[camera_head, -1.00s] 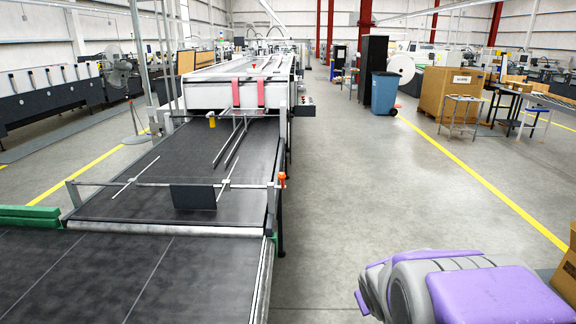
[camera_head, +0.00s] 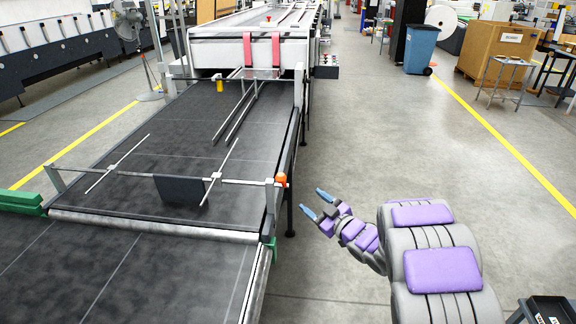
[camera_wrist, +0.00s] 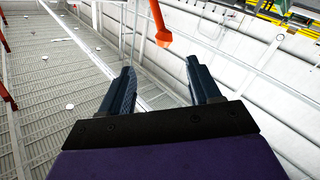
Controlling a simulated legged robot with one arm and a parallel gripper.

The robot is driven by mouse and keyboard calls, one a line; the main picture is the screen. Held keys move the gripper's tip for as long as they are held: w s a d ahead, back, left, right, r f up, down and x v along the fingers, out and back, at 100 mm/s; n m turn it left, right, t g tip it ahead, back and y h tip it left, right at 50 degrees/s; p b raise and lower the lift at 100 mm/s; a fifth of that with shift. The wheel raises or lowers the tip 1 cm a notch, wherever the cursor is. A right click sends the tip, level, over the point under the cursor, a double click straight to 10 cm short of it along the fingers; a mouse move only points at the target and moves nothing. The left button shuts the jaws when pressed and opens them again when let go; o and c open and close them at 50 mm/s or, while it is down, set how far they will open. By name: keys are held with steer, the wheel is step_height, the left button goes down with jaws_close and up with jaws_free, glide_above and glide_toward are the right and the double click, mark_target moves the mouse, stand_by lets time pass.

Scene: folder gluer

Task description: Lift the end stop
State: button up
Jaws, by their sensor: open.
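The end stop, a dark flat plate (camera_head: 180,190), hangs from a thin metal crossbar (camera_head: 135,174) over the black conveyor belt. An orange handle (camera_head: 281,180) sits at the right end of the crossbar, above the conveyor's side rail. My gripper (camera_head: 315,203) is open and empty, right of the handle and apart from it, with blue fingertips pointing towards the conveyor. In the wrist view the open jaws (camera_wrist: 160,75) have nothing between them. An orange part (camera_wrist: 162,32), which looks like the handle, shows beyond them near the top. The plate cannot be made out in the wrist view.
The conveyor (camera_head: 110,265) fills the left, with a white machine (camera_head: 250,50) at its far end. Clear grey floor lies right of it. A blue bin (camera_head: 421,48), a cardboard box (camera_head: 500,50) and a small table (camera_head: 508,75) stand farther back.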

mark_target(277, 176)
steer(key=x, duration=0.5)
steer(key=b+x, duration=0.1)
steer(key=x, duration=0.5)
steer(key=a+x, duration=0.1)
steer(key=x, duration=0.5)
steer(key=shift+s+b, duration=0.35)
steer(key=shift+s, duration=0.05)
steer(key=shift+w+a, duration=0.2)
steer(key=shift+w, duration=0.15)
steer(key=shift+w+d, duration=0.1)
steer(key=shift+d, duration=0.2)
steer(key=shift+a, duration=0.3)
steer(key=c, duration=0.4)
steer(key=shift+f, duration=0.1)
jaws_close()
